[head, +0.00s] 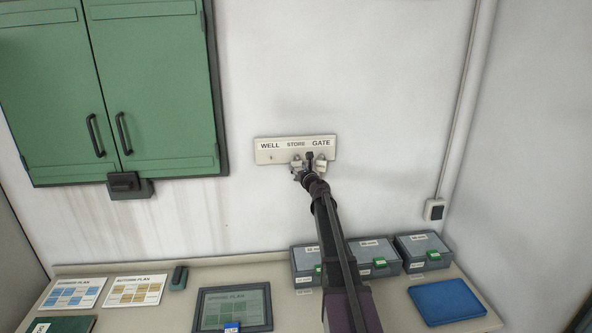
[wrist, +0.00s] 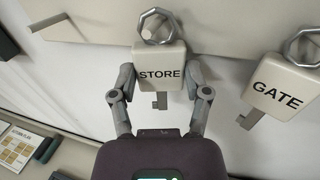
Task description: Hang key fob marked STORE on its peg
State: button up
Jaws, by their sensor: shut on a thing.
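The key fob marked STORE is a cream block with a metal ring on top and a grey key below, seen in the wrist view (wrist: 161,58). My gripper (wrist: 161,80) has a finger on each side of the block and is shut on it. The fob hangs upright in front of the label board (head: 283,142), which reads WELL, STORE and GATE. Its ring overlaps the board; I cannot tell whether it is around the STORE peg. In the head view my gripper (head: 306,170) hides that peg.
The GATE fob (wrist: 278,88) hangs tilted close on the right, its ring at the board. The WELL peg (head: 271,157) is bare. A green cabinet (head: 150,90) is on the left wall. Below, a counter holds grey boxes (head: 374,257), a tablet (head: 233,307) and a blue folder (head: 446,301).

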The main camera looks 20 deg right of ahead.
jog(key=o, duration=1.1)
jog(key=shift+s, duration=0.15)
jog(key=s, duration=1.1)
jog(key=shift+s, duration=0.35)
jog(key=shift+a, duration=0.15)
